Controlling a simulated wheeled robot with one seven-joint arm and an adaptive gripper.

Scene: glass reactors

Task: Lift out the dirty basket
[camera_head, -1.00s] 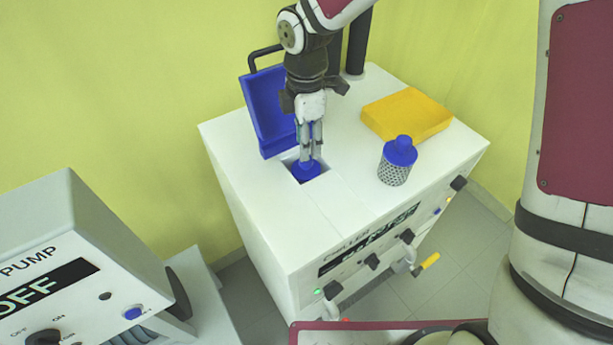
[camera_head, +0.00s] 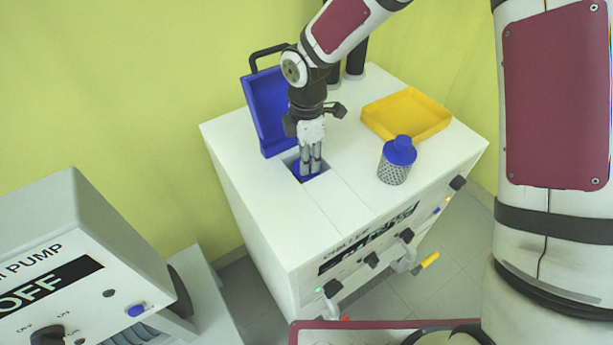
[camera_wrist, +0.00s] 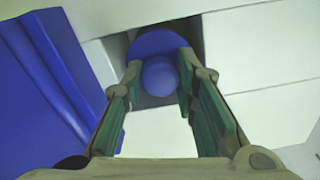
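A basket with a round blue lid and knob (camera_wrist: 159,77) sits in the square opening in the white machine's top. In the head view only a little of its blue lid (camera_head: 299,175) shows, and its body is hidden in the opening. My gripper (camera_head: 311,168) points down into the opening, just above the lid. In the wrist view its two fingers (camera_wrist: 160,92) stand apart on either side of the knob, with gaps visible. A second basket (camera_head: 395,170), perforated metal with a blue top, stands upright on the machine's top, right of the opening.
The blue hatch lid (camera_head: 267,110) stands open close behind and left of my gripper. A yellow tray (camera_head: 437,128) lies at the back right of the white machine (camera_head: 270,215). A pump unit (camera_head: 85,225) stands at the left. The machine's front top is clear.

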